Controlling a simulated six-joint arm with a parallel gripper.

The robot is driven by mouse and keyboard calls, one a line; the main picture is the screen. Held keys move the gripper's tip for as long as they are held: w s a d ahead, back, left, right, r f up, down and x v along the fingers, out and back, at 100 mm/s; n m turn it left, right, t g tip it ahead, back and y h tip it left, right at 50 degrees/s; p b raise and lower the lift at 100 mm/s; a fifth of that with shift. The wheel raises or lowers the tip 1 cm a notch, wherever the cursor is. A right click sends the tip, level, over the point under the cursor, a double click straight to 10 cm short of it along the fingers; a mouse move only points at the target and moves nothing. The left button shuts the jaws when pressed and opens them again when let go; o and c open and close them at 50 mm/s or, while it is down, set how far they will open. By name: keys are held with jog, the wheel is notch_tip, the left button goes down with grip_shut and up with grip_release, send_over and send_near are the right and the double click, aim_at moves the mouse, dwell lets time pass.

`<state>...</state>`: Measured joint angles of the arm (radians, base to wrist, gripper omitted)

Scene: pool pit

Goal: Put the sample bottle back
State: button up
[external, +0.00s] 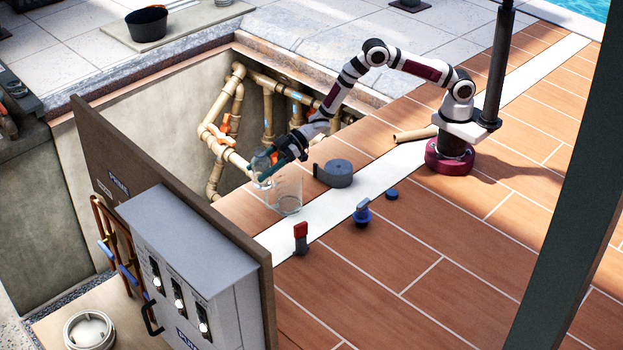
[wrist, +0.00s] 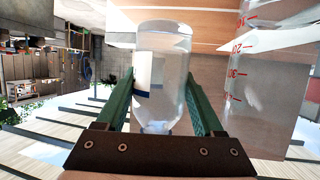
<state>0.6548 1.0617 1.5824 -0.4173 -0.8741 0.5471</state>
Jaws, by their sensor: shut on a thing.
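The sample bottle (wrist: 160,75) is clear and sits between the green fingers of my gripper (wrist: 165,110) in the wrist view. My gripper (external: 268,165) is shut on it. In the external view the bottle (external: 259,164) is small and partly hidden by the fingers, held in the air at the pit's edge. A clear open beaker (external: 287,190) stands on the deck just below and to the right of the bottle. In the wrist view a clear vessel with red graduation marks (wrist: 270,90) is close to the right of the bottle.
A grey round roll (external: 338,174), a blue fitting (external: 362,212), a small blue cap (external: 392,193) and a red-handled valve (external: 300,237) stand on the tiles. The pit with copper-coloured pipes (external: 218,133) lies left. A grey control box (external: 185,265) stands in front. The right-hand tiles are clear.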

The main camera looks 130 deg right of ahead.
notch_tip(320, 180, up, 13)
jog(key=w+a+r+n+y, duration=0.2)
jog(key=a+n+y, duration=0.45)
jog(key=a, duration=0.55)
jog(key=s+a+f+n+g+y, duration=0.1)
jog(key=s+a+n+g+y, duration=0.2)
jog(key=a, duration=0.3)
jog(key=s+a+f+n+g+y, duration=0.1)
jog(key=s+a+n+g+y, duration=0.1)
jog(key=s+a+n+y, duration=0.3)
jog(key=shift+m+h, duration=0.65)
jog(key=shift+m, duration=0.3)
jog(key=shift+w+a+f, duration=1.2)
jog(key=shift+a+f, duration=0.75)
jog(key=shift+f, duration=0.7)
jog(key=shift+w+a+f, duration=1.15)
jog(key=shift+a+f, duration=0.85)
jog(key=shift+f, duration=0.6)
jog(key=shift+w+a+f, duration=1.2)
jog(key=shift+a+f, duration=0.75)
jog(key=shift+f, duration=0.7)
jog(key=shift+f, duration=0.1)
jog(key=o, duration=1.5)
